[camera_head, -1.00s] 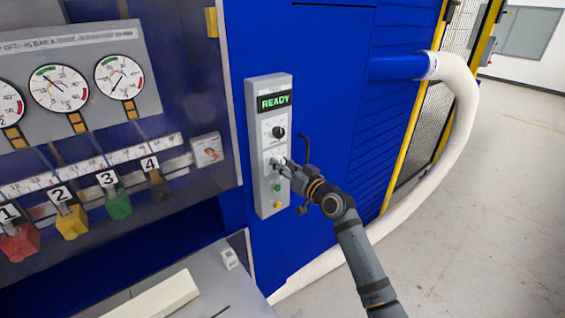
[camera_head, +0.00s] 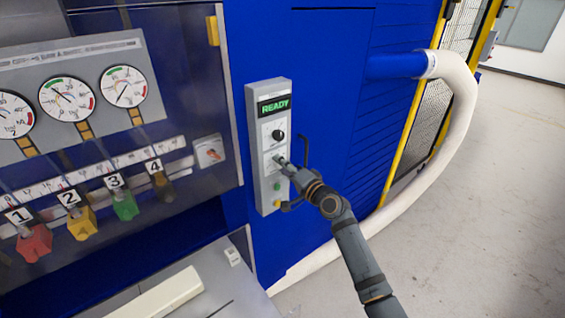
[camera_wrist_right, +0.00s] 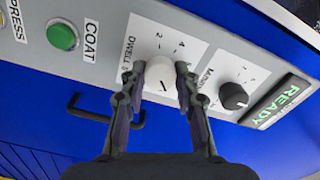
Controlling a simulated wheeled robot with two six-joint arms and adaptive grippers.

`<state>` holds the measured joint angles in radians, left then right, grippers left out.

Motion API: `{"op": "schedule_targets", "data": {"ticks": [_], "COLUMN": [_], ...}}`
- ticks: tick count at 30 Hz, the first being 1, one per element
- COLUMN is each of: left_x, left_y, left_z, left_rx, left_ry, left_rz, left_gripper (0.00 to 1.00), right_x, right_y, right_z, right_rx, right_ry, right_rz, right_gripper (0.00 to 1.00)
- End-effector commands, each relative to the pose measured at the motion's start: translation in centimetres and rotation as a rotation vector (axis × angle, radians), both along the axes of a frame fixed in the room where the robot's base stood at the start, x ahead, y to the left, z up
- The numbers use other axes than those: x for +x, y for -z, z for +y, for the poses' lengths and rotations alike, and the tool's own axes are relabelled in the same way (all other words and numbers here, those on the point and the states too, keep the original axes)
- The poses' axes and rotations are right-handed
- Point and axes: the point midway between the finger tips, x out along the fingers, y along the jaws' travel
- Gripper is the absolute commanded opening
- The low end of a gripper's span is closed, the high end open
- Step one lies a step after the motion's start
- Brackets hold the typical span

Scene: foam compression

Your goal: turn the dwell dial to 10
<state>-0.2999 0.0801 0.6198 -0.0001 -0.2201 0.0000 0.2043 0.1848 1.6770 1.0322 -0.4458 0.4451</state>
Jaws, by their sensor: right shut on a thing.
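The dwell dial (camera_wrist_right: 159,74) is a white knob on a white plate marked "DWELL" on the grey control box (camera_head: 252,130). The digits 2 and 4 show on its scale; the rest is hidden by my fingers, so I cannot tell its exact setting. A dark mark shows on the knob's face. My right gripper (camera_wrist_right: 157,84) is shut on the dial, one finger on each side; in the head view the gripper (camera_head: 282,161) covers most of the dial. My left gripper is not in view.
A black knob (camera_wrist_right: 233,96) sits beside the dial, near the lit READY display (camera_head: 274,106). A green button (camera_wrist_right: 62,36) marked "COAT" is on the other side. A black handle (camera_wrist_right: 86,108) stands on the blue panel close to my gripper. A white hose (camera_head: 463,110) curves at right.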

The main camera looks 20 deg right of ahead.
Motion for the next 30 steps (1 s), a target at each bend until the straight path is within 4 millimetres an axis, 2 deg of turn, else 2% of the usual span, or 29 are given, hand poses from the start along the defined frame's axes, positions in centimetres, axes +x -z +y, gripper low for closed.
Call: {"op": "schedule_targets", "data": {"ticks": [6,15,30], "left_x": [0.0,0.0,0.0], "left_y": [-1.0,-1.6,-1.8], "left_z": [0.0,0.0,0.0], "left_rx": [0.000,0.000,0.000], "left_ry": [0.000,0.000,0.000], "left_rz": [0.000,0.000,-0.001], "left_gripper": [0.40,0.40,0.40], "right_x": [0.0,0.0,-0.1], "right_y": [0.2,0.3,0.4], "right_z": [0.0,0.0,0.0], "right_rx": [0.149,0.276,0.315], "right_ry": [-0.001,-0.001,-0.001], "right_rz": [0.061,0.107,0.122], "right_gripper": [0.00,0.00,0.00]}}
